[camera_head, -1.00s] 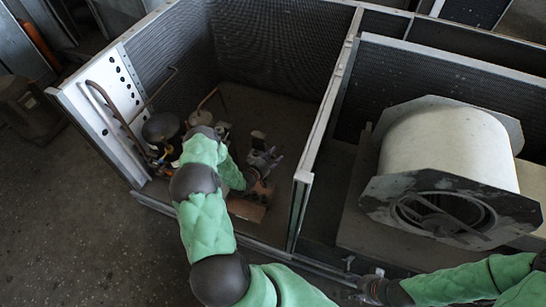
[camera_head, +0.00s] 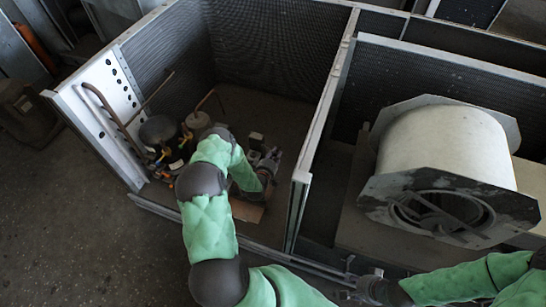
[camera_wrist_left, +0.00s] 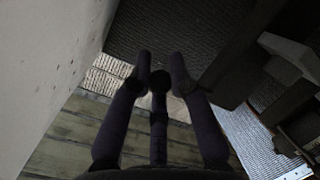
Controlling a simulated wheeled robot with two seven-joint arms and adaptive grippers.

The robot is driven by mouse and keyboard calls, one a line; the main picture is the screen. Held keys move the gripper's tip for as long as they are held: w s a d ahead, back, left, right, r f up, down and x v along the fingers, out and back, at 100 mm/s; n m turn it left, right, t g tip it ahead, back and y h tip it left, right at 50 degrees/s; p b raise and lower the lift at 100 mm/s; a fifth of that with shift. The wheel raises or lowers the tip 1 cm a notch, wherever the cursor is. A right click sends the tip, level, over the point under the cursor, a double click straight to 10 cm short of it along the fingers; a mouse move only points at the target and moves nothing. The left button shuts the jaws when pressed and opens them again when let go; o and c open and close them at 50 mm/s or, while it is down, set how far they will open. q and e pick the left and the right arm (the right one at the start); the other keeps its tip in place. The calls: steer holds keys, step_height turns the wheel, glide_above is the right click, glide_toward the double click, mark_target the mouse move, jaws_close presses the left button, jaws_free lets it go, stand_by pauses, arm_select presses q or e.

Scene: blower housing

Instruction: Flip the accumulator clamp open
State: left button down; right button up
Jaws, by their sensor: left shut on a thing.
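My left gripper (camera_head: 270,160) is inside the left bay of the housing, low over its floor. In the left wrist view my left gripper (camera_wrist_left: 160,70) has its fingers closed around a small dark round piece (camera_wrist_left: 160,82); I cannot tell for sure whether this is the accumulator clamp. A dark rounded canister (camera_head: 158,130) and a paler canister (camera_head: 198,120) stand to the left of the gripper, among pipes. I cannot pick out the clamp in the head view; my arm covers part of that area. My right gripper (camera_head: 345,278) is by the housing's front edge, its fingers too small to read.
A copper pipe (camera_head: 112,108) and a white perforated panel (camera_head: 100,105) bound the bay on the left. A metal divider (camera_head: 312,150) stands on its right. A large pale blower drum (camera_head: 445,150) fills the right bay. Open floor lies at the left front.

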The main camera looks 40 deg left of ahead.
arm_select(q)
steer(key=shift+w, duration=0.3)
steer(key=c, duration=1.1)
jaws_free()
steer(key=shift+c, duration=0.2)
steer(key=shift+s, duration=0.15)
steer(key=v, duration=1.1)
steer(key=shift+s+r, duration=0.2)
steer(key=shift+s, duration=0.15)
